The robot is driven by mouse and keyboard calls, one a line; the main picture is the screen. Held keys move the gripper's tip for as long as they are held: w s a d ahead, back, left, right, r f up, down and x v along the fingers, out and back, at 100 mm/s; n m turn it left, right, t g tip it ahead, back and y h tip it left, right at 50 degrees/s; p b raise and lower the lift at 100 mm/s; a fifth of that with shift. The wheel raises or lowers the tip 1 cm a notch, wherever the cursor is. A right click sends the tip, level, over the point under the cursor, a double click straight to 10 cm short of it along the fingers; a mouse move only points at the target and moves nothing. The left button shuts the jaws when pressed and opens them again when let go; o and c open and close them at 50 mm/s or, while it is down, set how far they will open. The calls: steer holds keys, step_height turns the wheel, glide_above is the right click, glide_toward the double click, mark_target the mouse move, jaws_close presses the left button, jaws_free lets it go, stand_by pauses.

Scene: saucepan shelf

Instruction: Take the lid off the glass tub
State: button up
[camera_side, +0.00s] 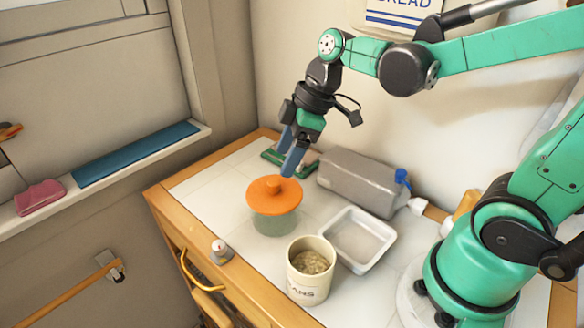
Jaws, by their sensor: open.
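The glass tub (274,224) stands upright on the white top of the wooden cabinet.
A cream canister (309,284) with pale contents stands in front, beside an empty white tray (357,240). A grey jug-like container (360,182) with a blue cap lies behind. Some bare top shows left of the tub.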

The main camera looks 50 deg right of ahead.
mark_target(274, 182)
steer(key=shift+x, duration=2.75)
jaws_close()
